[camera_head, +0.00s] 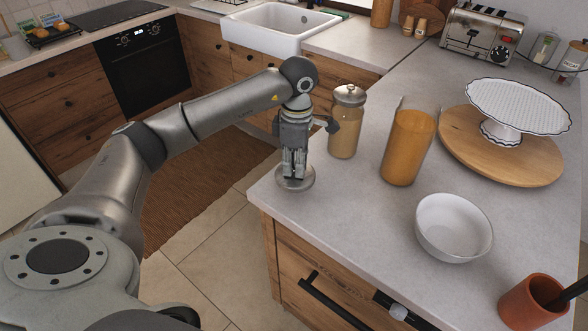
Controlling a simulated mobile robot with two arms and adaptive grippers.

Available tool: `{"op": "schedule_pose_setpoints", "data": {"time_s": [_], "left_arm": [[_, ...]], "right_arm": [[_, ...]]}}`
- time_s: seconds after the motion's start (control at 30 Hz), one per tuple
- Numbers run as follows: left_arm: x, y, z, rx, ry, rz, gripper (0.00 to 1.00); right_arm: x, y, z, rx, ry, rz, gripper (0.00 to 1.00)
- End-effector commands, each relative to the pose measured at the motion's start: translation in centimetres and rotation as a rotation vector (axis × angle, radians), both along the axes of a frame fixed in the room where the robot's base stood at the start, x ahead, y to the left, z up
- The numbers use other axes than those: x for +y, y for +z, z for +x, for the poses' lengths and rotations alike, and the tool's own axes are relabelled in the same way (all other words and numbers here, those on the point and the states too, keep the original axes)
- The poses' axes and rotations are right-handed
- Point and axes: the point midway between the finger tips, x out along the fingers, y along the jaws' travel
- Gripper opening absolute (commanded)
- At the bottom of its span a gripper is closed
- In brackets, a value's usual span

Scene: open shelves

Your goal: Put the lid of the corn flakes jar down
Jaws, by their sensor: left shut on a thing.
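My left gripper (294,172) points down over the near left corner of the counter. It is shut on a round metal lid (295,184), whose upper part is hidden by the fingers. The lid is at or just above the counter top, close to its left edge; I cannot tell whether it touches. The corn flakes jar (408,148), a tall glass jar with orange-yellow contents, stands upright without a lid to the right of the gripper. My right gripper is not in view.
A lidded jar (344,130) stands just behind and right of the gripper. A white bowl (454,228), a wooden board (466,150) with a white cake stand (520,104), and a terracotta pot (526,303) are further right. The counter (340,202) is clear between lid and bowl.

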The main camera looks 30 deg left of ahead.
Motion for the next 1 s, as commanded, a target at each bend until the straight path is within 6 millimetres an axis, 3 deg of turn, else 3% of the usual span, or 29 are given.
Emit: {"op": "schedule_pose_setpoints", "data": {"time_s": [0.4, 0.77, 0.8, 0.93, 1.0], "left_arm": [[0.7, -4.1, 0.7, 0.000, -0.001, 0.001, 0.00], [0.7, -4.7, 0.7, -0.001, -0.001, 0.000, 0.00], [0.7, -4.6, 0.7, -0.001, -0.001, 0.000, 0.19], [0.7, -4.5, 0.7, -0.001, -0.001, 0.000, 0.36], [0.7, -4.5, 0.7, -0.001, -0.001, 0.000, 0.37]], "right_arm": [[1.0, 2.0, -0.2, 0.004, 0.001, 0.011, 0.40], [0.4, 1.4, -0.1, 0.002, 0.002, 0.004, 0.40], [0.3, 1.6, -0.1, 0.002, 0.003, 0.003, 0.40], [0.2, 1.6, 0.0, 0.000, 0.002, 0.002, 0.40], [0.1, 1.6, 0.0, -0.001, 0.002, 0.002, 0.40]]}}
